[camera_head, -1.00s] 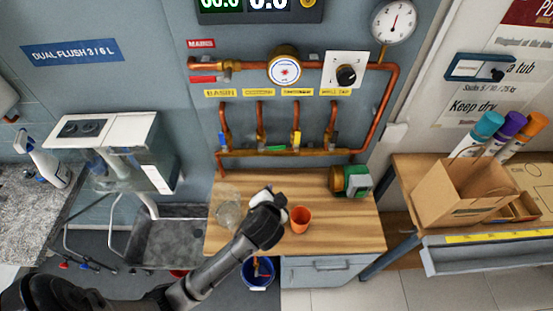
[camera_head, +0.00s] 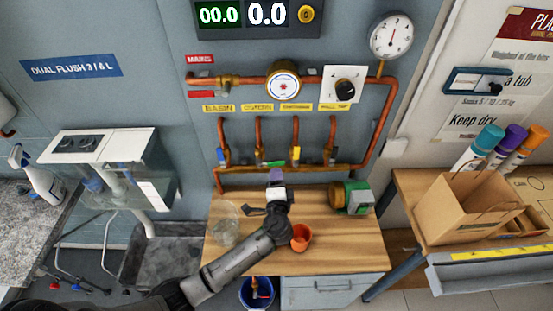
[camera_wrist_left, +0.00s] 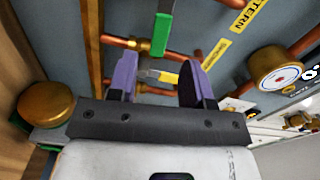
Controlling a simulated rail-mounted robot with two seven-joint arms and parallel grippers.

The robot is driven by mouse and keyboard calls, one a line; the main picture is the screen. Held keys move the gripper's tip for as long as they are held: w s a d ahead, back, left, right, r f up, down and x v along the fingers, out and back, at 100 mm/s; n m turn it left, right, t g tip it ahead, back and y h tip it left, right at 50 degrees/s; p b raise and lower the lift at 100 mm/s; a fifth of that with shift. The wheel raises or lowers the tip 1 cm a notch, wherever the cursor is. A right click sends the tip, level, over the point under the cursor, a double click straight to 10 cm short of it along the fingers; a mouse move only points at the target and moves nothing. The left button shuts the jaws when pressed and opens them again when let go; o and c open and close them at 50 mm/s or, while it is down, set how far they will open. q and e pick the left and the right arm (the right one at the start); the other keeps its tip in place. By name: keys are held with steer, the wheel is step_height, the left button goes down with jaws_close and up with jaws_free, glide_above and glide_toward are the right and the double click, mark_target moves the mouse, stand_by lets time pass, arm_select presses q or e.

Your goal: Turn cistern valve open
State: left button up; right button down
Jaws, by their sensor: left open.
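The cistern valve's green lever (camera_head: 273,163) is on the lower part of the second copper pipe from the left, under the yellow CISTERN label (camera_head: 258,107). In the left wrist view the green lever (camera_wrist_left: 161,35) shows just beyond and above the fingers, beside the brass fitting. My left gripper (camera_head: 276,177) is in front of and just below that lever. Its purple fingers (camera_wrist_left: 157,75) are apart with nothing held; a yellow lever (camera_wrist_left: 168,77) shows farther off between them. Contact with the green lever cannot be told. My right gripper is not in view.
A blue lever (camera_head: 223,155) is to the left and a yellow one (camera_head: 295,154) to the right. On the bench (camera_head: 330,255) are a clear glass (camera_head: 226,224), an orange cup (camera_head: 301,237) and a green pump (camera_head: 354,197). The upper display reads zeros.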

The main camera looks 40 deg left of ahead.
mark_target(277, 164)
arm_select(q)
steer(key=x, duration=0.8)
steer(key=shift+w+a, duration=0.15)
steer(key=shift+w, duration=0.05)
jaws_close()
stand_by(0.4)
